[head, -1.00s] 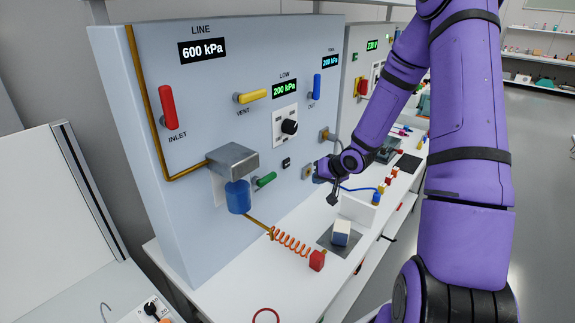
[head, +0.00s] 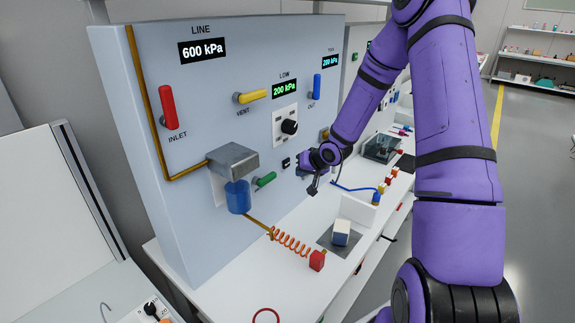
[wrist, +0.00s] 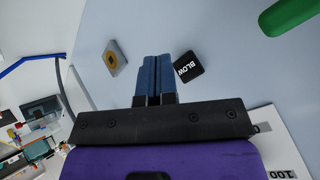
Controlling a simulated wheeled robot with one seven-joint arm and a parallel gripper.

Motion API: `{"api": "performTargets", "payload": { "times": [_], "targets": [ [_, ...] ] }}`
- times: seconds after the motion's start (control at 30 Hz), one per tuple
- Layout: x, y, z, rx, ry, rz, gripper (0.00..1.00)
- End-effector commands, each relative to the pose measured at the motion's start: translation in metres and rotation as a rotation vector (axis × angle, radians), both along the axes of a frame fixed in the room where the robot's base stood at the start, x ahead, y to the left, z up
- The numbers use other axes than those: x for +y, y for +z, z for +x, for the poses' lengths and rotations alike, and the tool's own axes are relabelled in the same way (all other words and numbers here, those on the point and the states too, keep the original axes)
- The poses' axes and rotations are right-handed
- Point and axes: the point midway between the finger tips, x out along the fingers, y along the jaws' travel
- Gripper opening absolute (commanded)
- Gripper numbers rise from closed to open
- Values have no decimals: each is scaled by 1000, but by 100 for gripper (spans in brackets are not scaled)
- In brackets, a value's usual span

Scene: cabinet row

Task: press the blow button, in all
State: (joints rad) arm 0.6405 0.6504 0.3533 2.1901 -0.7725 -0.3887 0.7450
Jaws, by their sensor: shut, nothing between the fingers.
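The blow button (head: 286,162) is a small black square on the pale blue panel. It also shows in the wrist view, labelled BLOW (wrist: 188,67), just right of the fingertips. My gripper (wrist: 153,60) has its two blue fingers shut together with nothing between them, pointing at the panel. In the head view my gripper (head: 301,172) is just right of and slightly below the button, its fingers mostly hidden by the wrist. I cannot tell whether the fingertips touch the panel.
A green handle (head: 265,179) sticks out left of the button, and a black knob (head: 289,127) sits above it. A grey plate with a brass centre (wrist: 115,57) is left of the fingers in the wrist view. A block (head: 341,233) stands on the counter below.

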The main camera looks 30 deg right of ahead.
Motion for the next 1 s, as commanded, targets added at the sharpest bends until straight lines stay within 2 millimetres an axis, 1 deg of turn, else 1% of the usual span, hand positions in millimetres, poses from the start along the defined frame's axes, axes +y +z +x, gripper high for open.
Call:
{"api": "performTargets", "payload": {
  "times": [0.1,0.3,1.0],
  "targets": [
    [4,0,11,0,1,1,0],
    [8,0,20,0,1,1,0],
    [8,0,21,0,-1,1,0]
  ]
}}
